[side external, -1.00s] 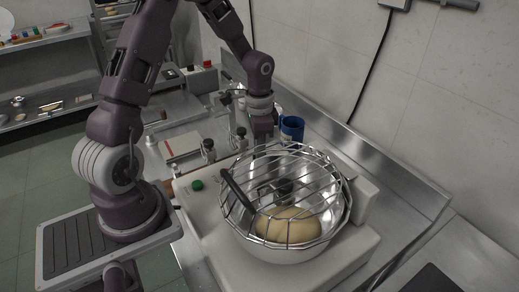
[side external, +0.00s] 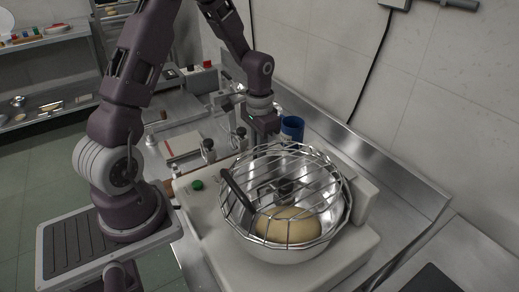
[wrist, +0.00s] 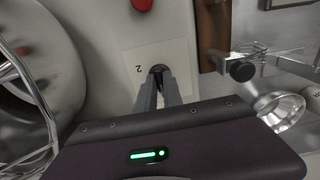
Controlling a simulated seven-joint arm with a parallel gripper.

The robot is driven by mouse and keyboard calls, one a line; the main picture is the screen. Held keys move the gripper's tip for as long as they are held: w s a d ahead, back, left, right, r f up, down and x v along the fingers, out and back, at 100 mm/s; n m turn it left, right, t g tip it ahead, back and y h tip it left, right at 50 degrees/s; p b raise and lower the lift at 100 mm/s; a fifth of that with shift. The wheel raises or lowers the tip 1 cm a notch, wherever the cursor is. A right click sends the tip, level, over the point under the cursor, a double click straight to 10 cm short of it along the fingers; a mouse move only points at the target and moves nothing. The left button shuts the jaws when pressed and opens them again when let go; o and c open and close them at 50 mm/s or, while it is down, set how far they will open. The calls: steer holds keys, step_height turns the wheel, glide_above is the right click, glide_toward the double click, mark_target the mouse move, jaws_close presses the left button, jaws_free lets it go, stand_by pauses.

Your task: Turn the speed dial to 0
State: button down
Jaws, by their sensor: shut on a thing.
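The speed dial (wrist: 158,69) is a small dark knob on a pale label plate (wrist: 176,55) in the wrist view. A "2" is printed beside it; other marks are not readable. My gripper (wrist: 160,76) has its two fingers closed around the knob, hiding most of it, so its pointer cannot be read. In the side external view my gripper's body (side external: 263,124) is behind the mixer bowl (side external: 282,252), and its fingertips and the dial are hidden by the wire guard (side external: 312,165).
A green button (side external: 197,185) is on the mixer's near side, and a red button (wrist: 141,4) shows in the wrist view. A blue cup (side external: 292,128) stands behind my gripper.

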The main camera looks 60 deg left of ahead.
steer(key=c, duration=1.5)
jaws_free()
step_height(320, 180, up, 7)
steer(key=shift+r, duration=0.1)
steer(key=s+d+r+t+y, duration=0.1)
steer(key=s+d+r+t, duration=0.1)
steer(key=s+d+r, duration=0.3)
steer(key=s+d+r+t, duration=0.1)
steer(key=s+d+r, duration=0.3)
steer(key=r, duration=0.3)
steer(key=s+d+r+t, duration=0.1)
steer(key=s, duration=0.2)
steer(key=s+d, duration=0.1)
steer(key=s, duration=0.3)
steer(key=s+d+r+t+h, duration=0.1)
steer(key=s+d, duration=0.1)
steer(key=s, duration=0.1)
steer(key=shift+s+d+r+t, duration=0.1)
steer(key=shift+s+r+t, duration=0.1)
steer(key=shift+r+t, duration=0.1)
